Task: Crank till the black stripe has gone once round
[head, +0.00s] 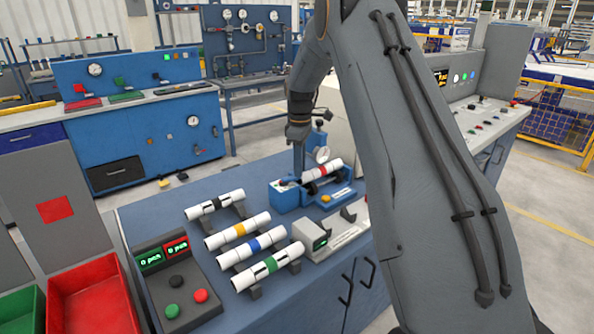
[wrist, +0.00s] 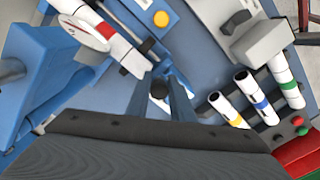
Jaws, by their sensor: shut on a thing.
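A white pipe with a red band (head: 322,171) lies in the blue test rig (head: 288,197) on the blue bench. The pipe also shows at the upper left of the wrist view (wrist: 105,30), partly behind a round gauge (wrist: 87,29). I cannot make out a black stripe on it for sure; dark parts run beside it. My gripper (head: 298,170) reaches down at the rig's left end. In the wrist view my gripper (wrist: 160,88) is shut on a dark round crank knob (wrist: 158,89) between its blue-grey fingers. The rest of the crank is mostly hidden.
Several banded pipes, such as the yellow one (head: 238,231) and the green one (head: 267,267), lie on rests left of the rig. A grey gauge block (head: 312,236) and a button box (head: 174,281) stand nearby. A red bin (head: 93,298) is at left.

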